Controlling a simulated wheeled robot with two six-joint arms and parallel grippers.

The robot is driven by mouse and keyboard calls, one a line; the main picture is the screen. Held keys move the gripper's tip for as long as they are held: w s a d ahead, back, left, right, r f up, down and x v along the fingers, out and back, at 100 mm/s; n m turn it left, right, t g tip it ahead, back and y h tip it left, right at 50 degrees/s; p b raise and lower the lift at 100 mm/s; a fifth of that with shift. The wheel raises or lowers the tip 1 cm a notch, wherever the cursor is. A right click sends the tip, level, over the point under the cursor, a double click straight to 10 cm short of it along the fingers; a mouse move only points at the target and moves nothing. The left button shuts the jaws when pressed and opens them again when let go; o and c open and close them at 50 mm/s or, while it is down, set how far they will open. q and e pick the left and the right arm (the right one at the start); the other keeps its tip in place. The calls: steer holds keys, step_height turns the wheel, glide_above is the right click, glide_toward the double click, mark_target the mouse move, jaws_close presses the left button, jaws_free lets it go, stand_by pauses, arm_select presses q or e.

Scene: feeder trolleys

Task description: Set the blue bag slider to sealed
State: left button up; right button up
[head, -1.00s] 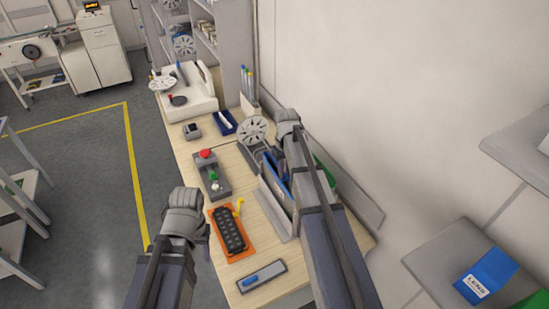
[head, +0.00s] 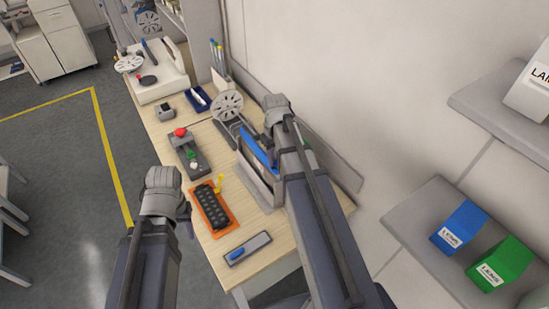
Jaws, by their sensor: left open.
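A grey plate with a blue sliding piece (head: 237,254) lies flat at the near end of the bench; the blue piece sits toward its left end. A blue flat item, perhaps a bag (head: 256,149), stands in a grey holder (head: 262,184) farther back, partly hidden by my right arm. I cannot tell which blue piece is the bag slider. My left gripper (head: 185,212) is open beside the bench's left edge, left of the orange mat, its fingers mostly hidden. My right gripper (head: 276,106) is over the bench's wall side; its fingers are hidden by its wrist.
The bench (head: 218,150) also carries an orange mat with a black tray (head: 212,209), a button box (head: 187,150), a reel (head: 228,103) and a small blue bin (head: 198,99). Wall shelves at right hold a blue box (head: 458,226) and a green box (head: 502,262).

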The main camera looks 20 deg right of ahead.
steer(key=o, duration=0.4)
steer(key=shift+c, duration=0.2)
step_height(320, 180, up, 8)
steer(key=p, duration=0.8)
steer(key=shift+f, duration=0.1)
steer(key=shift+s+a+f+b, duration=0.1)
steer(key=shift+a+f+b, duration=0.2)
steer(key=shift+b, duration=0.15)
steer(key=s+a+f+n+b, duration=0.1)
steer(key=s+a+f+b, duration=0.5)
steer(key=a+f+b, duration=0.4)
steer(key=s+a+f+n+h+b, duration=0.1)
steer(key=s+a+f+b, duration=0.6)
steer(key=a+f+b, duration=0.3)
steer(key=shift+a+f, duration=0.15)
steer(key=shift+a, duration=0.85)
